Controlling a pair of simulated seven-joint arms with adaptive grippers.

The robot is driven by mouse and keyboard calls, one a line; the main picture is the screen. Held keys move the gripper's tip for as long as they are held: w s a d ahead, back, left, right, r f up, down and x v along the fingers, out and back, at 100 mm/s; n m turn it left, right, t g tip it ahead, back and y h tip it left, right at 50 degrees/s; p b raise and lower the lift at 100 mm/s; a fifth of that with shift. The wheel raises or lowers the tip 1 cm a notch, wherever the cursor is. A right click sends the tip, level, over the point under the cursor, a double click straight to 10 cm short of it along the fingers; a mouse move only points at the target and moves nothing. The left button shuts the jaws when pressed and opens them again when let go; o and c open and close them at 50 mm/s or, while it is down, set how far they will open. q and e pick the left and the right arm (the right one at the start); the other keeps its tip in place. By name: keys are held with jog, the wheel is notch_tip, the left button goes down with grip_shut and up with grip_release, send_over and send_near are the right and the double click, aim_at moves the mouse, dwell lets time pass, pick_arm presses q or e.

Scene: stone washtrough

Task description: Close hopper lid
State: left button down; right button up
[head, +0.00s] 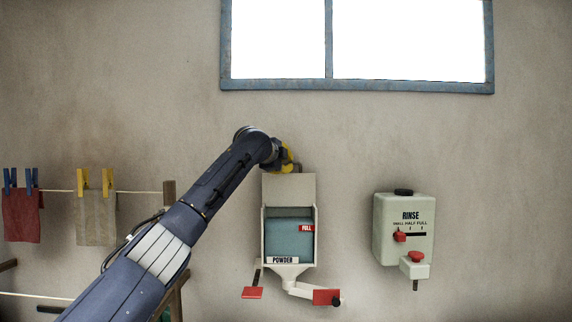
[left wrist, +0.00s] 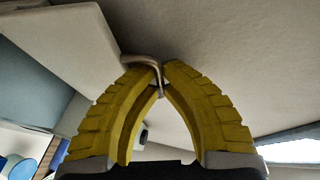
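The powder hopper (head: 289,238) is a pale wall box with a blue front window and a "POWDER" label. Its lid (head: 289,188) stands raised, upright above the box, and it also shows as a pale panel in the left wrist view (left wrist: 60,35). My left gripper (head: 291,164), with yellow fingers, is at the lid's top edge. In the left wrist view its fingertips (left wrist: 162,72) come together around a thin bent lid handle (left wrist: 140,60). The grip's far side is hidden. My right gripper is in neither view.
A rinse dispenser (head: 405,235) hangs on the wall to the right. Red-tipped levers (head: 326,297) stick out below the hopper. Cloths (head: 95,217) hang on a line at the left. A window (head: 360,85) is above. The wall between hopper and dispenser is clear.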

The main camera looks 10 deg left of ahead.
pick_arm(q)
jog(key=shift+s, duration=0.15)
jog(key=s+d+f+m+t+h, duration=0.1)
jog(key=s+f+m+t, duration=0.1)
jog(key=s+t, duration=0.3)
jog(key=shift+s+d+f, duration=0.2)
jog(key=shift+s+d, duration=0.2)
jog(key=shift+s, duration=0.7)
jog(key=c, duration=1.8)
grip_release()
